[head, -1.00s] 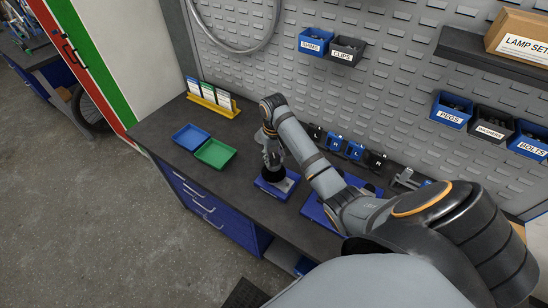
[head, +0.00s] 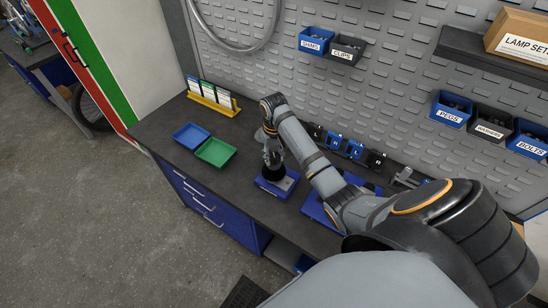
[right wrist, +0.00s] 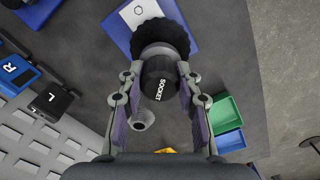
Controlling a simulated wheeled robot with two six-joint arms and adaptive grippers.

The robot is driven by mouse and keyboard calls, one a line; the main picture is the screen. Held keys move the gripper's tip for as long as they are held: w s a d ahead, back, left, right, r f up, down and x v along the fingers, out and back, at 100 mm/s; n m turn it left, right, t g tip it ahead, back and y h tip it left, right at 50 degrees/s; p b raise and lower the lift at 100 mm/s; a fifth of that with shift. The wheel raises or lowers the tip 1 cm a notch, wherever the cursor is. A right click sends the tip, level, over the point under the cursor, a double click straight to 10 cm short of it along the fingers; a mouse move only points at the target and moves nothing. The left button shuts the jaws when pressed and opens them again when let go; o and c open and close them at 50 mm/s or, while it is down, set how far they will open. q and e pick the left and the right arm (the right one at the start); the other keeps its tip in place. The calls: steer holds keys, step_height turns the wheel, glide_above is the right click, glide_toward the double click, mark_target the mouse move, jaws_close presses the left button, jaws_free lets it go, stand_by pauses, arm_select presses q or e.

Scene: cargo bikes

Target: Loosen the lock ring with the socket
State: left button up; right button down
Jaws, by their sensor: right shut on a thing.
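My right gripper (right wrist: 157,100) is shut on the socket (right wrist: 158,82), a dark cylinder with the white word SOCKET on its top and a grey collar. In the head view my right gripper (head: 272,157) points down over the workbench. The socket stands over a black toothed cassette (right wrist: 178,40), on a blue base (right wrist: 118,33) with a white label. The blue base (head: 266,187) also shows on the bench in the head view. The lock ring is hidden beneath the socket, so I cannot tell how the socket sits on it. My left gripper is out of view.
A green tray (head: 216,152) and a blue tray (head: 190,136) lie left of my gripper on the bench (head: 155,128). A yellow card holder (head: 213,104) stands behind them. Small blue and black letter-marked blocks (head: 354,150) stand to the right, by the pegboard wall.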

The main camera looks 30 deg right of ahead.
steer(key=shift+s+f+p, duration=0.1)
steer(key=shift+f+p, duration=0.05)
steer(key=shift+p, duration=0.2)
stand_by(0.4)
steer(key=shift+n+p, duration=0.5)
steer(key=n+p, duration=0.2)
steer(key=n, duration=0.1)
steer(key=shift+n, duration=1.1)
steer(key=n, duration=0.2)
steer(key=shift+f+n, duration=0.1)
steer(key=shift+n, duration=0.3)
steer(key=n, duration=0.3)
steer(key=shift+n, duration=0.4)
